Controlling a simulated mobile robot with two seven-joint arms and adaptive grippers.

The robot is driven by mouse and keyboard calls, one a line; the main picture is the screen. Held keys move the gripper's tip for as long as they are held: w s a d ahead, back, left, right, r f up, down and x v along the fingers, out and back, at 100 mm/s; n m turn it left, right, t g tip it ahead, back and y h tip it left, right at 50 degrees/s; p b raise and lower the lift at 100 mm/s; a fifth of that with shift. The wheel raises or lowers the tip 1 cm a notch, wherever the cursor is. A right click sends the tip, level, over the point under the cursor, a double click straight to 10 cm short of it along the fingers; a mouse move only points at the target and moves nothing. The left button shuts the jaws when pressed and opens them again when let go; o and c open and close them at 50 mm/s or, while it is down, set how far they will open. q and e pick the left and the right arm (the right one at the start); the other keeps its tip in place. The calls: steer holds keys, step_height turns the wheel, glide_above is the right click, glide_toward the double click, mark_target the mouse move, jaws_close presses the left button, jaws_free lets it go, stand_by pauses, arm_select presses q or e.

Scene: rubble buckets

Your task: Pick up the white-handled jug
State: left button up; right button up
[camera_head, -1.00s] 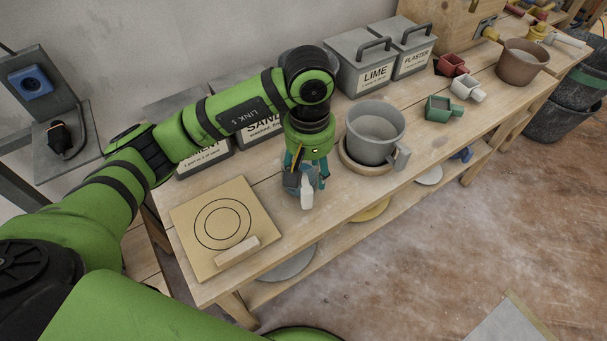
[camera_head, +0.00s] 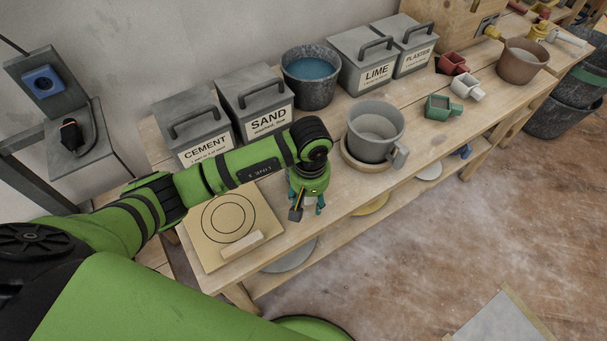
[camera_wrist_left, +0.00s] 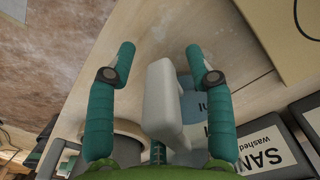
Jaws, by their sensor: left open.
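The jug's white handle (camera_wrist_left: 163,95) shows in the left wrist view, with part of its blue body (camera_wrist_left: 190,105) behind it. My left gripper (camera_wrist_left: 160,55) is open, with one teal finger on each side of the handle and gaps still visible. In the head view my left gripper (camera_head: 308,210) points down over the wooden bench (camera_head: 345,198), and it hides nearly all of the jug. My right gripper is not in view.
A grey mixing bucket (camera_head: 376,142) stands on a round wooden base just right of the gripper. A square board with circles (camera_head: 205,247) lies to the left. Cement (camera_head: 200,145) and sand (camera_head: 270,115) bins and a water bucket (camera_head: 318,92) stand behind.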

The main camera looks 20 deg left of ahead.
arm_select(q)
jaws_close()
